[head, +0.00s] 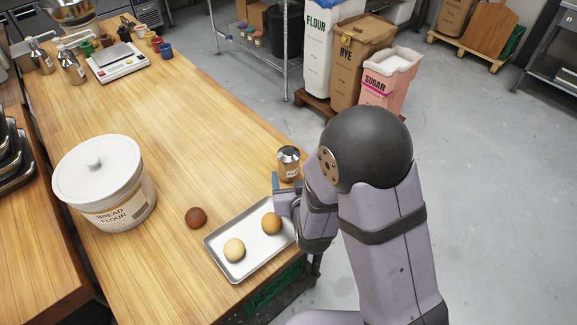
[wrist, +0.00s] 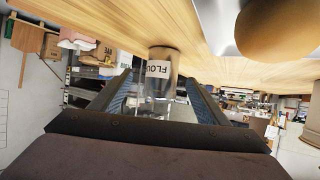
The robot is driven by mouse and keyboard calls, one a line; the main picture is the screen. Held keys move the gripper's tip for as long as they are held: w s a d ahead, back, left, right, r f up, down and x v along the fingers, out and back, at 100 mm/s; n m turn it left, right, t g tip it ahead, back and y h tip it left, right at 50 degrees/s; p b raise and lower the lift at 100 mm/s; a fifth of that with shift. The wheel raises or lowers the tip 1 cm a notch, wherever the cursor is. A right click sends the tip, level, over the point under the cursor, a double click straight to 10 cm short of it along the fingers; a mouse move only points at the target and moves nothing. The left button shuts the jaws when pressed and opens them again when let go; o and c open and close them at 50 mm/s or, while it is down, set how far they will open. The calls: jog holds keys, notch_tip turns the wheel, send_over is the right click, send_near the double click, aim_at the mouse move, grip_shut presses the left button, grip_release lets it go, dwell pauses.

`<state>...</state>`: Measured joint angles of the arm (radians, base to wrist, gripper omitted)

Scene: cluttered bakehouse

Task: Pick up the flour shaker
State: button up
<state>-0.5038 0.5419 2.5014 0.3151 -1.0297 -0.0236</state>
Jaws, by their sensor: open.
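The flour shaker (head: 289,167), a small jar with a metal top and a white label, stands upright near the table's right edge, just beyond the tray. In the wrist view, which is upside down, the shaker (wrist: 161,81) shows its label between my fingers. My gripper (wrist: 158,84) is open, with one blue-padded finger to each side of the shaker. I cannot tell whether a finger touches it. In the head view my gripper (head: 278,186) is low over the table beside the shaker, mostly hidden by my arm.
A metal tray (head: 211,245) with two buns lies close to my gripper. A scale (head: 117,62) and small pots are at the back. The middle of the table is clear.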

jog(key=shift+w+a+r+t, duration=0.1)
jog(key=shift+a+r+t, duration=0.1)
jog(key=shift+a+t, duration=0.15)
jog(key=shift+p+x, duration=1.5)
jog(key=shift+x, duration=2.15)
jog(key=shift+r, duration=0.1)
jog(key=c, duration=1.3)
